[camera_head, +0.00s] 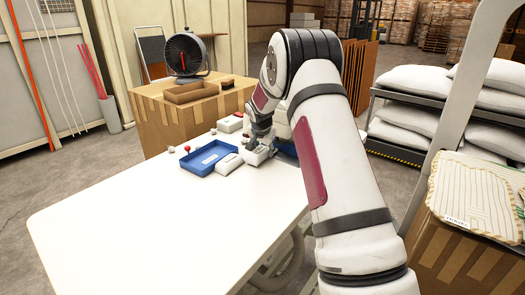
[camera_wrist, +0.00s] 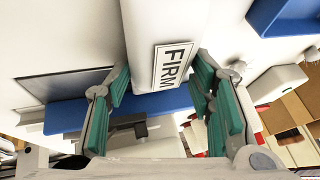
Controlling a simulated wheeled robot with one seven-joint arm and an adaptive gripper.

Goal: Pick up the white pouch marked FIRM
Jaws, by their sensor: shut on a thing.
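The white pouch marked FIRM (camera_wrist: 160,25) is between the teal pads of my gripper (camera_wrist: 163,75) in the wrist view. Its label shows black letters, read sideways. My gripper is shut on it, one finger on each side. In the head view my gripper (camera_head: 257,146) is at the far end of the white table, with the white pouch (camera_head: 255,158) under it. Whether the pouch is clear of the table I cannot tell.
A blue tray (camera_head: 188,163) lies left of the gripper on the white table (camera_head: 130,215). Another white pouch (camera_head: 229,164) lies between them, and one more (camera_head: 229,124) lies behind. A cardboard box (camera_head: 172,118) stands beyond. The near table is clear.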

